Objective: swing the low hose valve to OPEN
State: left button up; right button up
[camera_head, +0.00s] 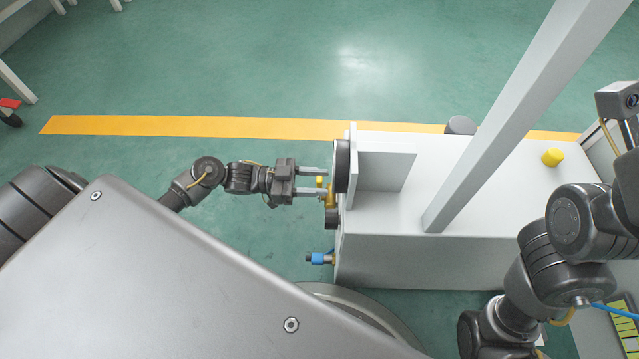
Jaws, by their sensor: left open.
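My left gripper (326,182) is open, its two pale fingers pointing right at the left face of a white box-shaped unit (440,250). A small yellow piece (320,182) shows between the fingers; I cannot tell whether they touch it. A brass-yellow fitting (331,196) is close beside the fingertips, with a dark round part (343,165) behind it. Lower on the same face, a blue fitting with a dark end (318,258) sticks out to the left, clear of the gripper. I cannot tell which fitting is the low hose valve. My right gripper is out of view.
A grey slanted post (520,110) rises from the unit's top, beside an upright plate (384,170). A yellow cap (552,157) sits at the far right of the top. A yellow floor stripe (200,126) runs behind. The green floor left of the unit is clear.

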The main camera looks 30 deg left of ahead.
pick_arm(q)
jog(key=shift+w+d, duration=0.15)
jog(key=shift+d, duration=0.2)
jog(key=shift+c, duration=0.3)
grip_shut()
